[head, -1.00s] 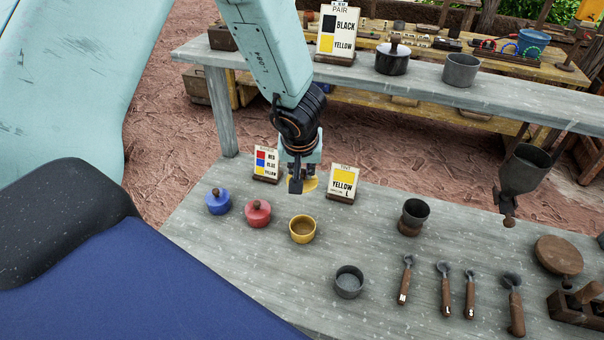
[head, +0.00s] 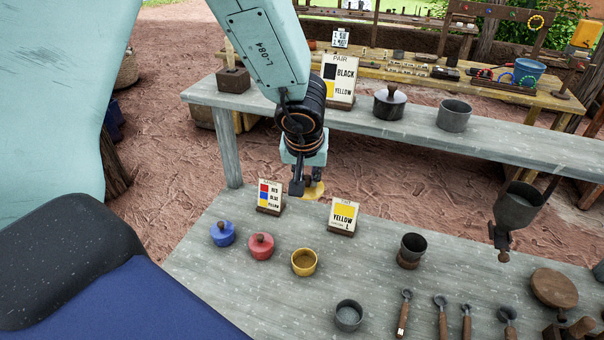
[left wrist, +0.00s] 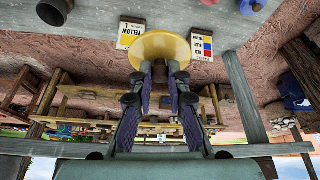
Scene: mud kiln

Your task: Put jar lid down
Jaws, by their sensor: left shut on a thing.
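My left gripper (head: 308,186) is shut on a yellow jar lid (head: 315,190), held above the grey table near its far edge, between two small sign cards. In the left wrist view the lid (left wrist: 160,48) shows as a yellow disc at the tips of the gripper's fingers (left wrist: 159,68). An open yellow jar (head: 304,262) stands on the table nearer to me, without a lid on it. A blue lidded jar (head: 222,233) and a red lidded jar (head: 261,246) stand in a row to its left. My right gripper is not in view.
A red-blue-yellow card (head: 270,196) and a yellow card (head: 343,216) stand near the table's far edge. A grey cup (head: 348,315), a dark cup (head: 412,247) and several wooden-handled spoons are to the right. A raised shelf (head: 440,135) with a black lidded pot (head: 390,103) lies beyond.

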